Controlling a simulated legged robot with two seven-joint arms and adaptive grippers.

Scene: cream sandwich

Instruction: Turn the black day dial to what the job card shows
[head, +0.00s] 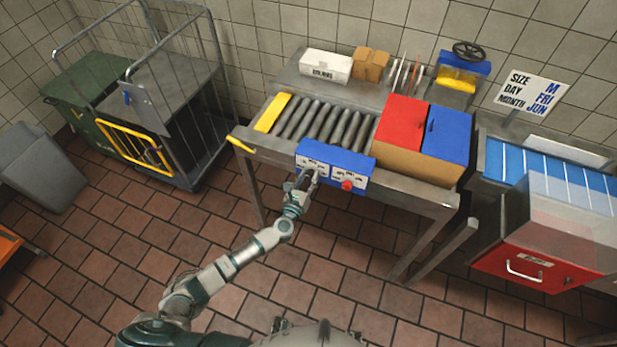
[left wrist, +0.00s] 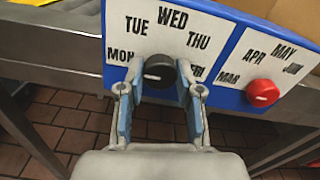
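The job card (head: 532,92) stands at the right in the head view and reads SIZE M, DAY FRI, MONTH JUN. The black day dial (left wrist: 166,73) is on a blue-and-white panel (head: 335,152) on the bench front. Day names MON to FRI arc around it; FRI is partly hidden. Its white mark points left, towards MON. My left gripper (head: 307,174) is at the panel, and its fingers (left wrist: 160,88) stand open on either side of the dial. I cannot tell whether they touch it. My right gripper is not in view.
A red month dial (left wrist: 262,93) sits right of the day dial, with its mark towards MAR. Behind the panel are a roller conveyor (head: 322,122) and a red bin lid (head: 402,122) beside a blue one (head: 447,132). A cage trolley (head: 165,100) stands left. The floor in front is clear.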

